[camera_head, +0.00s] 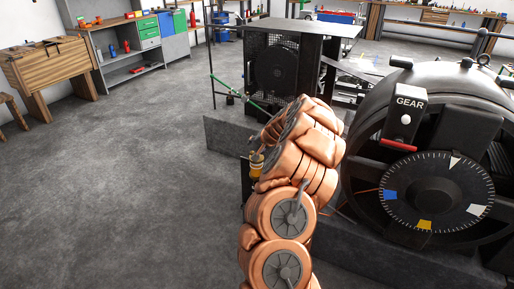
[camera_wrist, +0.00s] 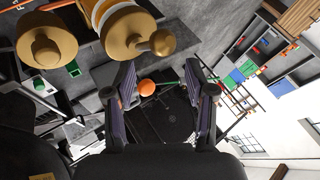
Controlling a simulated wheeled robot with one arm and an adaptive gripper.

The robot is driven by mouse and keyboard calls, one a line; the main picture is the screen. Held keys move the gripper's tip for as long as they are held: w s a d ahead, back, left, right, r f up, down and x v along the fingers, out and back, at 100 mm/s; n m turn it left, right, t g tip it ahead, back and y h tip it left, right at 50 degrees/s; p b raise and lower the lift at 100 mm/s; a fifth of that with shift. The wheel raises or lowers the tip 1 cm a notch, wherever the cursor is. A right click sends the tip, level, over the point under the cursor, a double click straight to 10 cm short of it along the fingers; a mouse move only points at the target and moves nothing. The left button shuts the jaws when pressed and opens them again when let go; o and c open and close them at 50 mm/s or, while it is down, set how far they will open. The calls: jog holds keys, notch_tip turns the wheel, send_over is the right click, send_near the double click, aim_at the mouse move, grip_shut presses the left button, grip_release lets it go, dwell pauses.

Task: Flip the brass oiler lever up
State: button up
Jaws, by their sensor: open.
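The brass oiler (camera_wrist: 110,22) fills the upper left of the wrist view, with rounded brass parts and a pale band. A brass ball-ended piece (camera_wrist: 160,42) sticks out from it toward my gripper; I cannot tell for sure whether it is the lever. In the head view, a small brass and amber piece (camera_head: 257,163) shows beside my copper-coloured arm, partly hidden by it. My gripper (camera_wrist: 160,72) is open, its two dark fingers apart and just below the brass ball in the wrist picture. An orange ball (camera_wrist: 147,88) appears between the fingers; its distance is unclear.
A large black machine (camera_head: 430,110) with a GEAR panel (camera_head: 405,112) and a marked dial (camera_head: 425,193) stands close at right. A black mesh-fronted cabinet (camera_head: 275,70) stands behind my arm. The floor at left is clear.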

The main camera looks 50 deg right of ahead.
jog(key=v, duration=1.2)
jog(key=shift+w+a, duration=0.1)
